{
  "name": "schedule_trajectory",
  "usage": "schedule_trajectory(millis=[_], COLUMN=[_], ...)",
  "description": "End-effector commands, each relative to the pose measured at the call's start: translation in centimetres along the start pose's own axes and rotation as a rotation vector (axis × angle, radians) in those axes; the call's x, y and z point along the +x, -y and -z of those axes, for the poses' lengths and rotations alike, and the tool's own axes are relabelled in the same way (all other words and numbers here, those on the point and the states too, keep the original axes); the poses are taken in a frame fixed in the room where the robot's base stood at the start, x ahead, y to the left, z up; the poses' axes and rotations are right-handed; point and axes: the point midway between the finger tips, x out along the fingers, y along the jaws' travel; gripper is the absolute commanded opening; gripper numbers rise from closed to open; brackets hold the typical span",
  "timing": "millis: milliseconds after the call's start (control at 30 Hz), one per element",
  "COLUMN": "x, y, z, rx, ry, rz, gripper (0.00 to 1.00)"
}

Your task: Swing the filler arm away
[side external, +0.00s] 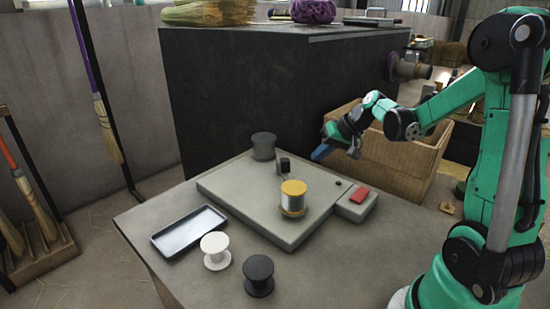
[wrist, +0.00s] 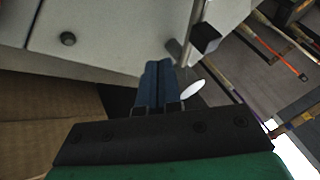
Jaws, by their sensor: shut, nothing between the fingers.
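The filler arm appears to be the small dark block on a thin metal post (side external: 284,165), standing on the grey machine base (side external: 245,213) behind the yellow-topped spool (side external: 293,196). In the wrist view, a metal rod with a black block (wrist: 205,38) stands just ahead and to the right of the fingertips; it looks like the same part. My gripper (side external: 319,154) has blue fingers pressed together, above the far edge of the base, to the right of the filler arm. In the wrist view the fingers (wrist: 158,66) are shut and empty. I cannot tell whether they touch the rod.
A red button (side external: 360,196) sits at the base's right. A dark grey spool (side external: 264,146) stands at its back. A tray (side external: 188,231), a white spool (side external: 215,250) and a black spool (side external: 258,275) lie in front. A cardboard box (side external: 400,160) and dark cabinet (side external: 240,100) stand behind.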

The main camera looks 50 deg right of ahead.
Motion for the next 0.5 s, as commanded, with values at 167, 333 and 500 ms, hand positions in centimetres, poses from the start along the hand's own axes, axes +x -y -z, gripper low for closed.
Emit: schedule_trajectory(millis=[167, 333, 500], x=[2.1, 2.8, 3.0], y=[1.6, 3.1, 3.6], z=[-0.1, 0.0, 0.0], rx=[-0.005, -0.002, 0.000], ry=[0.002, 0.001, -0.001], rz=[0.002, 0.000, 0.000], gripper=[0.00, 0.00, 0.00])
